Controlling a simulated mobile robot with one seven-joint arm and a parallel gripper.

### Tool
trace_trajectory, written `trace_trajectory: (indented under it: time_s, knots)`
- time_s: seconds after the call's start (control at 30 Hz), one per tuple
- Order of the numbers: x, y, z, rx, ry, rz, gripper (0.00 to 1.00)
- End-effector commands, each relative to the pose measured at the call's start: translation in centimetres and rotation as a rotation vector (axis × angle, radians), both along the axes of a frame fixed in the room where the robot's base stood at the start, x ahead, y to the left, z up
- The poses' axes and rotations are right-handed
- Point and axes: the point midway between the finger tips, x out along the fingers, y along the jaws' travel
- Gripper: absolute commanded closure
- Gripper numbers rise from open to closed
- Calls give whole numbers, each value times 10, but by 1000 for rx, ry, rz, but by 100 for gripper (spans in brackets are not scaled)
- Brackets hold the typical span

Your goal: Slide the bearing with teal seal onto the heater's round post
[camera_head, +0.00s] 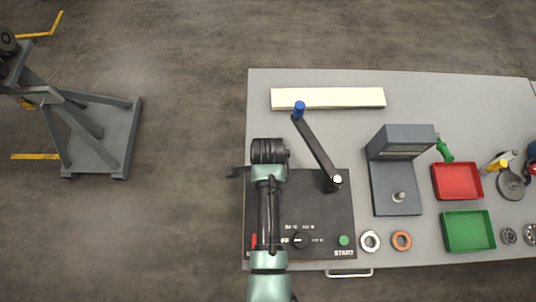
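The heater looks to be the black box (315,218) with a dial and a green START button, at the table's left end. A dark swing arm (318,153) with a blue knob is mounted on a pivot at its right side and points up and left. I cannot make out the round post; my arm covers the left part of the box. My gripper (237,172) is over the box's upper left edge, mostly hidden under my wrist, so its fingers cannot be judged. No teal seal is distinguishable; two small dark bearings (508,235) (529,234) lie at the far right.
A grey stand (384,186) with a screen and short peg is right of the box. A pale ring (370,241) and an orange ring (401,240) lie in front. Red (457,182) and green (468,231) trays stand farther right. A cream strip (327,98) lies behind.

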Motion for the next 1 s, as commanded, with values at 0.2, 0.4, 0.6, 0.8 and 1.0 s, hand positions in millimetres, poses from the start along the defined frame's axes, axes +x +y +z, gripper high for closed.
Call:
trace_trajectory:
  time_s: [0.2,0.4,0.6,0.8,1.0]
  knots:
    - [1,0,1,0,-2,0,72]
    - [1,0,1,0,-2,0,3]
    - [0,0,0,0,0,0,0]
    - [0,0,0,0,0,0,0]
    - [0,0,0,0,-1,0,0]
